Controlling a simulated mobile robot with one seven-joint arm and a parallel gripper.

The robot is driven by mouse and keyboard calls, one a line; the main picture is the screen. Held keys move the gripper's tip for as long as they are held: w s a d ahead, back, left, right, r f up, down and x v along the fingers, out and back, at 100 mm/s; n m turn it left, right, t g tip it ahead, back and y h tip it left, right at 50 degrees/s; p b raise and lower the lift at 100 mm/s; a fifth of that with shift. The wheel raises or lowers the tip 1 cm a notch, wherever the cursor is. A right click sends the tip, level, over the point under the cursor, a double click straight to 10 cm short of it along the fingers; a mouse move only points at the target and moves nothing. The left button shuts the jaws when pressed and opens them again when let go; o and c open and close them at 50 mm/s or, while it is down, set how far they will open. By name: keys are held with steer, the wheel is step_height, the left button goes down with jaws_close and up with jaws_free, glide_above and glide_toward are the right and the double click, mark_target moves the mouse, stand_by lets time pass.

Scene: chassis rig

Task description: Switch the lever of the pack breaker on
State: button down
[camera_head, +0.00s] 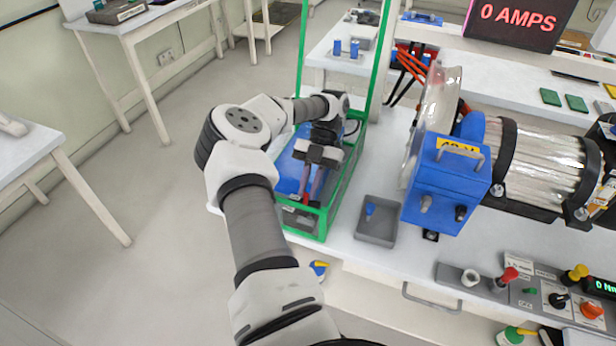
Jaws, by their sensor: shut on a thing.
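My gripper (309,194) reaches down inside a green frame on the bench. Its two fingers point down and are closed at the front end of a blue pack (288,172). A dark unit (299,219) at the near end of the frame, by the fingertips, looks like the pack breaker. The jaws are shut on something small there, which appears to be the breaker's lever. The fingers and their shadow hide the lever, so its position cannot be told. Red strips show around the fingers; I cannot tell whether they are leads or lever.
The green frame (330,205) has upright posts close around my arm. A grey tray (377,236) with a small blue piece stands right of it. A blue box (446,180) on a large coil machine is farther right. A switch panel (535,290) lies at the front right.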

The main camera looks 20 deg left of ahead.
steer(key=shift+f, duration=0.1)
stand_by(0.4)
steer(key=c, duration=1.4)
jaws_free()
steer(key=shift+p, duration=0.3)
